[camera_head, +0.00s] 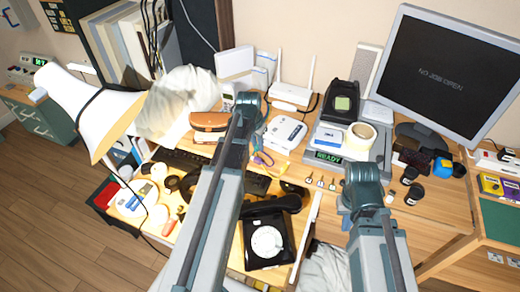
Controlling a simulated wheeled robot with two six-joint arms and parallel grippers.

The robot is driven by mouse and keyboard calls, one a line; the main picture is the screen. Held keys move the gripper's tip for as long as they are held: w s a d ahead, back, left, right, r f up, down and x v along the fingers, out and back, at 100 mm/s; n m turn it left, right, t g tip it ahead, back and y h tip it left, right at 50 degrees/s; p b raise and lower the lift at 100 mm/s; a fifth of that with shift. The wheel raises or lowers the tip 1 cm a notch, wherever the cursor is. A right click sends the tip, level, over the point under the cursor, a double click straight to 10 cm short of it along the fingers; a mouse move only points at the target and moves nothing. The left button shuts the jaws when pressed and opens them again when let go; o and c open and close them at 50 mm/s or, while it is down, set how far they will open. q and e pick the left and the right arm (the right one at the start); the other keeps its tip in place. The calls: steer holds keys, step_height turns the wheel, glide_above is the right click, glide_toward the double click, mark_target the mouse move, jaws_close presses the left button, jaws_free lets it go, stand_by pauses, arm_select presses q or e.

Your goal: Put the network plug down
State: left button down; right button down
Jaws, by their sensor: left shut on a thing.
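My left gripper (259,122) is over the middle of the desk, just left of a white box with a dark label (285,133). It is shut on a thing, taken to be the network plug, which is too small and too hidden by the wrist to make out. The white router (291,93) with two upright antennas stands behind it, a dark cable at its right side. My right gripper (347,203) is low over the desk's front right part. Its fingers are mostly hidden behind its own wrist, so its opening does not show.
A black dial phone (266,240) lies in front. A device reading READY (328,157) carries a tape roll (360,136). Small metal parts (320,181) lie before it. A monitor (440,75) stands right, a lamp (95,112) left. Bare wood (425,215) shows at front right.

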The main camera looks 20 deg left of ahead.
arm_select(q)
steer(key=shift+a+f, duration=0.1)
steer(key=shift+f, duration=0.1)
steer(key=shift+f, duration=0.2)
steer(key=c, duration=0.8)
jaws_free()
steer(key=shift+r, duration=0.2)
steer(key=r+p, duration=0.4)
steer(key=s+r+p, duration=0.1)
steer(key=r+p, duration=0.3)
steer(key=s+r+p, duration=0.1)
steer(key=r+p, duration=0.3)
steer(key=shift+s+a, duration=0.15)
steer(key=shift+s, duration=0.05)
steer(key=shift+f, duration=0.1)
